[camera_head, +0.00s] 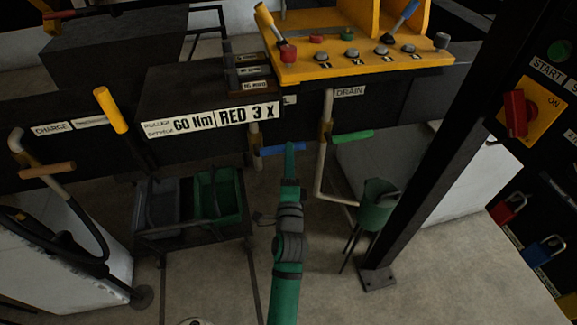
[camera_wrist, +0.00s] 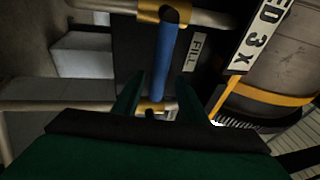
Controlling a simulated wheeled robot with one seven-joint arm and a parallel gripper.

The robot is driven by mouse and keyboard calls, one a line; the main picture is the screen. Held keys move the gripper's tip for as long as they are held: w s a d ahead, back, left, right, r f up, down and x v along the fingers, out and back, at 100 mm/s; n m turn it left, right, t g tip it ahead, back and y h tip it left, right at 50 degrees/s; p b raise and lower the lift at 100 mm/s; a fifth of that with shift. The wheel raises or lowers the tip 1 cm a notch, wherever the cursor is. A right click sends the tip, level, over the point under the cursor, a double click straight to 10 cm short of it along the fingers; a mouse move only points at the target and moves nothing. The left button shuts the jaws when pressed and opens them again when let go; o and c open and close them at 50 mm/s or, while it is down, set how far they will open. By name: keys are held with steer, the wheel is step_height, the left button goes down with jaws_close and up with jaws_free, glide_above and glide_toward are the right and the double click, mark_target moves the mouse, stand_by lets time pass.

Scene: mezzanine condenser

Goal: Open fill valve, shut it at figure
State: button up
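The fill valve has a blue lever (camera_head: 272,151) on a pale pipe below the yellow console. The lever lies crosswise to the pipe in the head view. In the wrist view, the blue lever (camera_wrist: 165,58) runs from a brass-coloured valve body (camera_wrist: 162,13) toward my gripper (camera_wrist: 157,88), beside a FILL label (camera_wrist: 195,52). My gripper (camera_head: 290,150) is at the lever's right part in the head view. Its two fingers stand apart, with the lever appearing between them. I cannot tell whether they touch it. No level reading is legible.
A green-handled DRAIN valve (camera_head: 350,136) is close on the right. A green bin (camera_head: 376,208) and a black post (camera_head: 425,150) stand further right. A cart with trays (camera_head: 190,235) is at left. A placard (camera_head: 215,120) reads "60 Nm RED 3 X".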

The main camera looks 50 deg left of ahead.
steer(key=v, duration=0.3)
steer(key=shift+s, duration=0.1)
stand_by(0.6)
steer(key=shift+d, duration=0.1)
stand_by(0.3)
